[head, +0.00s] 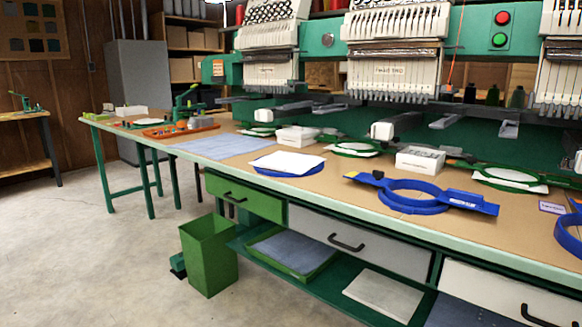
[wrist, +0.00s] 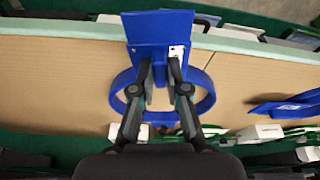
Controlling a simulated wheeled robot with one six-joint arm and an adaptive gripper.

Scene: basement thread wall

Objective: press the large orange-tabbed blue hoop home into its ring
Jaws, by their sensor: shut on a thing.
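In the wrist view my gripper (wrist: 160,66) is shut on a blue hoop part next to a flat blue plate (wrist: 158,30). A round blue ring (wrist: 121,100) shows on both sides of the fingers, over the brown tabletop. The fingers hide its middle, and I cannot tell whether hoop and ring are apart there. No orange tab is clear in this view. A blue ring cut off at the right edge of the head view (head: 561,238) may be the same one. My gripper is not in the head view.
Another blue hoop with flat arms (head: 415,208) lies on the table (head: 330,205). A blue hoop with white cloth (head: 287,170) lies left of it. A white box (head: 420,160) and green hoops (head: 512,178) stand behind, below the embroidery machine heads (head: 393,50).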

